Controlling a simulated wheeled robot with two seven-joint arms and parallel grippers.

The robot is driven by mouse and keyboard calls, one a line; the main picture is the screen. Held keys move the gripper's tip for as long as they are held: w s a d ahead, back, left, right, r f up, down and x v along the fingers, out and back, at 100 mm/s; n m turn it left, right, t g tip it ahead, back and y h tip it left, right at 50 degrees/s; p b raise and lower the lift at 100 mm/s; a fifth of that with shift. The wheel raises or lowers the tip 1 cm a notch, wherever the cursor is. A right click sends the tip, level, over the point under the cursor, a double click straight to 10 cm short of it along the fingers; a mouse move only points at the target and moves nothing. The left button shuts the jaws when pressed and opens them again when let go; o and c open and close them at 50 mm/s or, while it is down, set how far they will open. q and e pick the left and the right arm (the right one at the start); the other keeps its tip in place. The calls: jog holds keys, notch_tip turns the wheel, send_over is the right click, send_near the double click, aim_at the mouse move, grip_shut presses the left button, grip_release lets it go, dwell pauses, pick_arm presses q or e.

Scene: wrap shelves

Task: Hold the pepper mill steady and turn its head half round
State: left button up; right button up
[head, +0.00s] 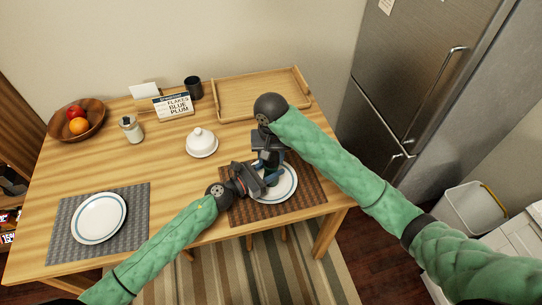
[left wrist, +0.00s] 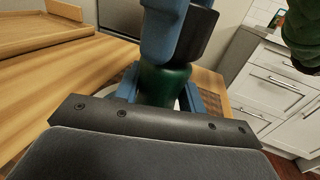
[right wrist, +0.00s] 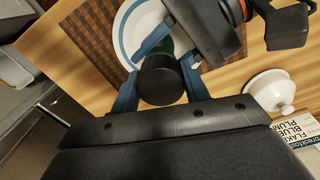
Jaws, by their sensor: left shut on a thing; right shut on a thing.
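The pepper mill is mostly hidden by my grippers in the head view. Its dark green body (left wrist: 166,86) shows upright in the left wrist view, between the blue fingers of my left gripper (left wrist: 165,95). My left gripper also shows in the head view (head: 258,178), low beside the plate. My right gripper (head: 266,150) comes down from above and is shut on the mill's head. The dark round top of the mill (right wrist: 160,80) lies between the blue fingers of my right gripper (right wrist: 160,75) in the right wrist view. Whether the mill touches the surface below is hidden.
A white plate (head: 288,184) lies on a brown placemat (head: 310,195) by the grippers. A white covered dish (head: 201,143), a wooden tray (head: 230,100), a sign (head: 174,107) and a jar (head: 131,129) stand farther back. The table between jar and left plate (head: 98,218) is clear.

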jog(key=shift+w, duration=0.1)
jog(key=o, duration=1)
jog(key=shift+r, duration=0.1)
jog(key=shift+r, duration=5.95)
